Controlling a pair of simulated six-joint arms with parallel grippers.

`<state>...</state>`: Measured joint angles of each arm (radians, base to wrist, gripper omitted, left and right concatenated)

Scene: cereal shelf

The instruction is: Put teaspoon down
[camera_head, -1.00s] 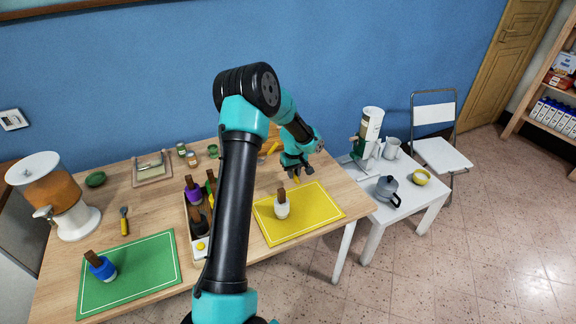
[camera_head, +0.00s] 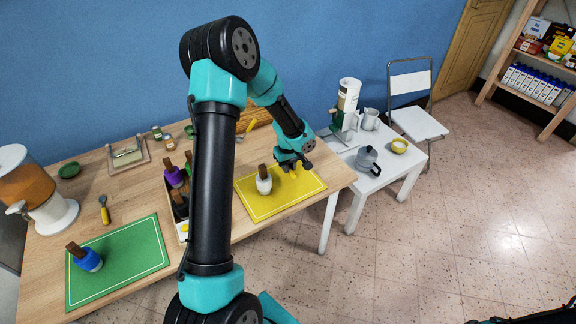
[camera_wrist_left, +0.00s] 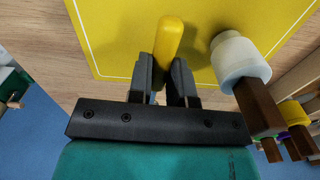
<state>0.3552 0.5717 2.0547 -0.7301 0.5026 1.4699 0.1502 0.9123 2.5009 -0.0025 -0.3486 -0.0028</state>
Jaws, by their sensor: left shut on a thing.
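My left gripper (camera_head: 292,170) is over the back right part of the yellow mat (camera_head: 308,190). It is shut on the teaspoon's yellow handle, which in the left wrist view (camera_wrist_left: 170,38) sticks out past the fingertips over the mat. The spoon's bowl is mostly hidden by the gripper. Whether the teaspoon touches the mat I cannot tell. A white jar with a brown handle (camera_head: 264,185) stands on the mat, to the left of the gripper and close to it. It also shows in the left wrist view (camera_wrist_left: 238,60). My right gripper is not in view.
A crate (camera_head: 184,230) with colored jars stands left of the yellow mat, partly behind my arm. A blue jar (camera_head: 88,260) is on the green mat (camera_head: 135,262). A yellow-handled utensil (camera_head: 104,210) lies farther left. The yellow mat's right side is clear.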

